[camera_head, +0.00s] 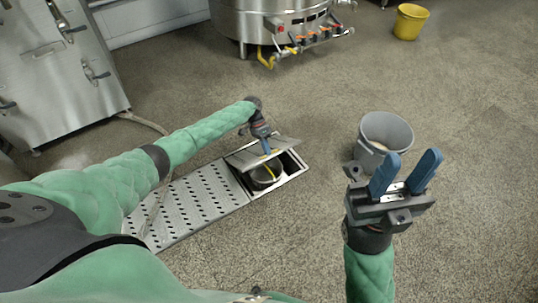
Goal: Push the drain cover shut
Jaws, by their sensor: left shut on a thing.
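The drain cover (244,160) is a grey metal plate. It stands tilted up over an open drain well at the right end of a perforated floor grate. A round dark drain basket (266,175) shows in the well below it. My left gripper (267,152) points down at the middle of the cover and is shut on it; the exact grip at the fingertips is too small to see. My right gripper (406,167) is raised in front of the floor on the right. Its two blue fingers are spread and empty.
The perforated grate (190,205) lies left of the well. A grey bucket (388,128) stands behind my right gripper. A steel vat (270,22) with taps, a yellow bucket (410,22) and steel cabinets (50,75) stand farther back. The speckled floor between is clear.

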